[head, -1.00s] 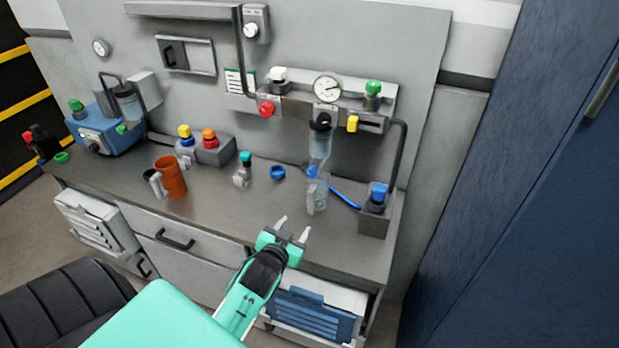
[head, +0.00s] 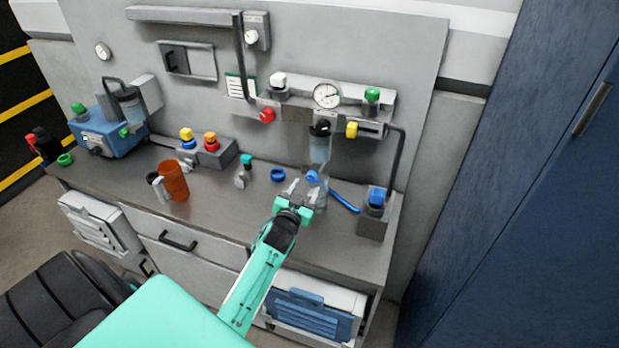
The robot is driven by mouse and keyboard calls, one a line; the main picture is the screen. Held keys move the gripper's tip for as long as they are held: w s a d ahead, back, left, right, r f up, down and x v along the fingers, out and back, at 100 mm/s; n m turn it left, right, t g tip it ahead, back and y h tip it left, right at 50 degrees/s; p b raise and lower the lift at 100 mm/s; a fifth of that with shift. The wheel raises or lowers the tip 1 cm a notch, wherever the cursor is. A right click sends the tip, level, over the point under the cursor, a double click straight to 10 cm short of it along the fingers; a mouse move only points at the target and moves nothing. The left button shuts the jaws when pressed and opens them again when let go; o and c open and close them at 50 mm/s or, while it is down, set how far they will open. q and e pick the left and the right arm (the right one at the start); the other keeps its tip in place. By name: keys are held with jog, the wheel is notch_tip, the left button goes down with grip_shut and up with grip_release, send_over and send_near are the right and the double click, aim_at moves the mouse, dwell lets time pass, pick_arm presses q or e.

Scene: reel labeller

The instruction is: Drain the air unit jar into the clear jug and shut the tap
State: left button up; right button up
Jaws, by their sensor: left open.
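The air unit's clear jar (head: 320,148) hangs under the pressure gauge on the wall panel, with pale liquid showing in it. A blue tap (head: 312,177) sits just below the jar. The clear jug (head: 321,190) stands on the bench under the tap, partly hidden by my gripper. Its liquid level cannot be told. My left gripper (head: 304,191) is open and empty, its fingers pointing at the wall, in front of the jug and just below the tap. Whether it touches the jug cannot be told. My right gripper is not in view.
A blue strip (head: 344,201) lies right of the jug, near a grey box with a blue knob (head: 376,198). A blue ring (head: 278,175) and a teal-topped fitting (head: 244,171) lie to the left. An orange mug (head: 173,181) stands further left. The bench front is clear.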

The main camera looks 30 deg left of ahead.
aim_at(311, 180)
pick_arm(q)
jog(key=shift+p+x, duration=0.45)
jog(key=shift+x, duration=1.7)
jog(key=c, duration=1)
jog(key=shift+o, duration=0.2)
